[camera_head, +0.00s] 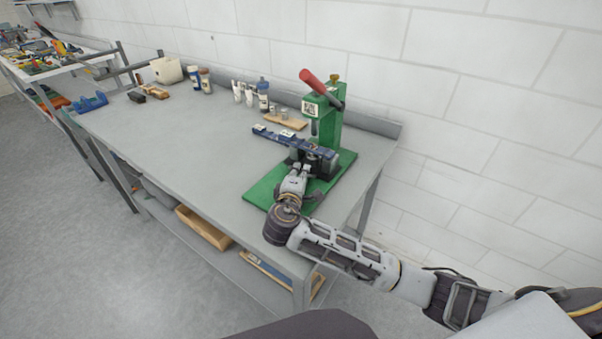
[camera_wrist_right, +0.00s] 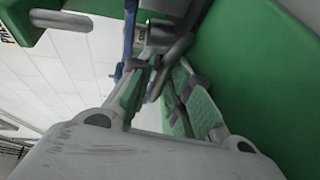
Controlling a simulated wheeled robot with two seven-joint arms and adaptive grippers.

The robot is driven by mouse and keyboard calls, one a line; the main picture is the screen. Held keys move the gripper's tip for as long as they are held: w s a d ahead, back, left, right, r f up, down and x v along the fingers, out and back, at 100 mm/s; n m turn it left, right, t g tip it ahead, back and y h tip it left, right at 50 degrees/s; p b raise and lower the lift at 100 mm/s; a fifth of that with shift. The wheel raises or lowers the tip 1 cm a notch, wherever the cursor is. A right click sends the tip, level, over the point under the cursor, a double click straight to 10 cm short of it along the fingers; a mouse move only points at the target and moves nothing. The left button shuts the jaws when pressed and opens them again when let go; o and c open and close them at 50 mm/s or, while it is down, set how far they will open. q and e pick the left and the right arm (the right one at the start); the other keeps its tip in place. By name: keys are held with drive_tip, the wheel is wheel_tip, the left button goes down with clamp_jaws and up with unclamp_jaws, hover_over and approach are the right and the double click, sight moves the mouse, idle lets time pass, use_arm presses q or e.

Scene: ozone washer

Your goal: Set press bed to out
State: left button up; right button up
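The green press (camera_head: 328,125) stands on a green base plate (camera_head: 262,190) at the right end of the workbench, its red-gripped lever (camera_head: 312,82) raised. A blue rail-like press bed (camera_head: 280,137) with dark parts below it lies across the press, its left end sticking out over the bench. My right gripper (camera_head: 301,172) is at the front of the press, close to the bed. In the right wrist view, its green-padded fingers (camera_wrist_right: 166,75) are apart, with a grey bar (camera_wrist_right: 172,62) near and partly between them. Contact cannot be told. My left gripper is out of view.
The grey workbench (camera_head: 185,130) is mostly clear left of the press. A wooden block (camera_head: 285,120) with small metal parts and several bottles (camera_head: 262,95) stand along the back. A blue tape dispenser (camera_head: 90,102) is far left. The white wall is close behind.

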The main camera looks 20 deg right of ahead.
drive_tip(key=shift+w+d+f, duration=0.1)
drive_tip(key=shift+w+d, duration=0.1)
drive_tip(key=shift+w, duration=0.2)
drive_tip(key=shift+c, duration=0.4)
clamp_jaws()
